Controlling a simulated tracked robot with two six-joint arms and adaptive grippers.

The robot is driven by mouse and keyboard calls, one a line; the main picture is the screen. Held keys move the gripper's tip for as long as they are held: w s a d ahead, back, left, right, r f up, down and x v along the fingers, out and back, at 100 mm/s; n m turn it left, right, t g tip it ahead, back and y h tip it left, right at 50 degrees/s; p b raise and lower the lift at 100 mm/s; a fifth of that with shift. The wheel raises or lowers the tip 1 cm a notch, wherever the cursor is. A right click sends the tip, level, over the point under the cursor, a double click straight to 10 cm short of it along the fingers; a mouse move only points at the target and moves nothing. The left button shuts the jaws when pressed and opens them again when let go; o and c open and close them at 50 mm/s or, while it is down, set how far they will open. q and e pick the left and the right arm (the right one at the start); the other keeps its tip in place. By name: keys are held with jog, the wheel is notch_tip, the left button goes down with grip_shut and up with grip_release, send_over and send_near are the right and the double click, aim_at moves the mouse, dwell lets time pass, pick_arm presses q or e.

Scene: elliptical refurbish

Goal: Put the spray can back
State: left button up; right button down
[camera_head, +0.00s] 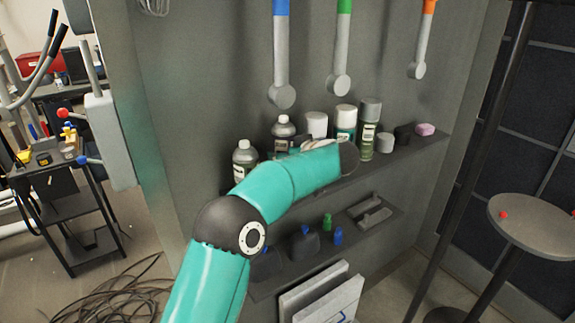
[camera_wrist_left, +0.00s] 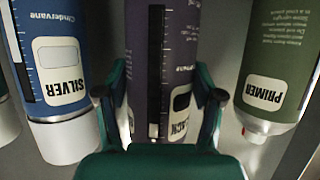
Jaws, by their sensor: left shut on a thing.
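My left gripper (camera_wrist_left: 160,97) is shut on a dark purple spray can (camera_wrist_left: 180,40), with one finger on each side of it in the left wrist view. The can's pale label is partly covered by the gripper. A blue SILVER can (camera_wrist_left: 60,75) is to the left, and a green PRIMER can (camera_wrist_left: 270,85) to the right. In the head view my left arm reaches to the upper shelf (camera_head: 405,155) and hides most of the gripper and the held can. I cannot tell whether the can touches the shelf. My right gripper is not in view.
Grey bottles (camera_head: 244,160) stand on the shelf's left part, and a tall green can (camera_head: 368,130) and a pink block (camera_head: 425,129) to the right. Tools with coloured handles (camera_head: 281,60) hang above. A lower shelf (camera_head: 385,218) holds small bottles. A round table (camera_head: 535,225) is at right.

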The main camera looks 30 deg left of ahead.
pick_arm(q)
notch_tip(320, 180, down, 2)
jog(key=shift+f, duration=0.25)
jog(key=shift+w+a+f, duration=0.1)
jog(key=shift+a+f, duration=0.1)
jog(key=shift+f, duration=0.2)
jog(key=o, duration=1.4)
jog(key=shift+f, duration=0.15)
jog(key=shift+d+r, duration=0.2)
jog(key=shift+d, duration=0.1)
jog(key=b+v, duration=0.1)
jog(key=v, duration=1)
jog(key=shift+s+d, duration=0.2)
jog(key=shift+s, duration=0.05)
